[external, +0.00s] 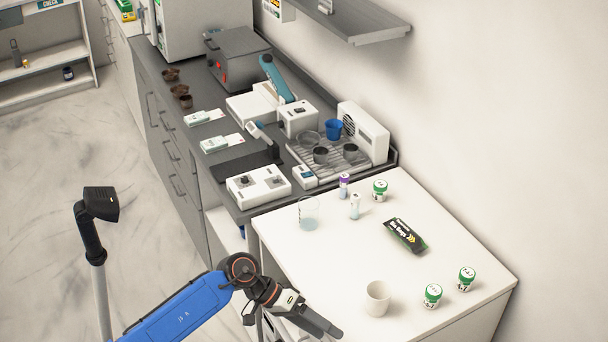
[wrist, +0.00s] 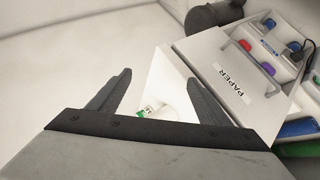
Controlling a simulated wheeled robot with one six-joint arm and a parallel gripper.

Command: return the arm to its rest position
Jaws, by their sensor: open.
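My arm (external: 185,308) reaches in from the bottom of the external view, with a blue link and dark joints. My gripper (external: 330,330) is at the front left edge of the white table (external: 290,240), left of and below the white cup (external: 377,298). In the wrist view my gripper (wrist: 158,78) has its two dark fingers spread apart with nothing held between them. Beyond the fingers a green-and-white jar (wrist: 148,111) shows, partly covered by the gripper body.
A unit labelled PAPER (wrist: 232,92) is at right in the wrist view. Open floor (external: 90,150) lies left.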

